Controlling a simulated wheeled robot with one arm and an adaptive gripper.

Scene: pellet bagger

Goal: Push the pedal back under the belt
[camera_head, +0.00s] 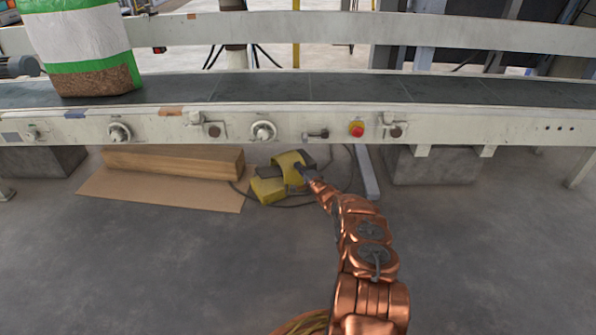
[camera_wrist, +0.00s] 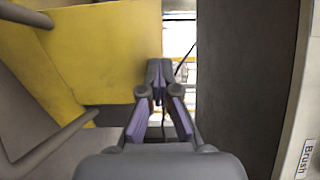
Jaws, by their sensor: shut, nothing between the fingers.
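My gripper (camera_head: 299,168) reaches down to the pedal's right side in the head view. In the wrist view, the pedal's yellow panel (camera_wrist: 100,50) fills the upper left. My gripper (camera_wrist: 159,75) is shut and empty, its tips at the right edge of that panel. I cannot tell whether the tips touch it.
A wooden beam (camera_head: 172,162) and a flat cardboard sheet (camera_head: 160,190) lie left of the pedal. A grey leg (camera_head: 367,172) and a concrete block (camera_head: 432,168) stand to the right. A filled bag (camera_head: 84,47) rests on the belt. The front floor is clear.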

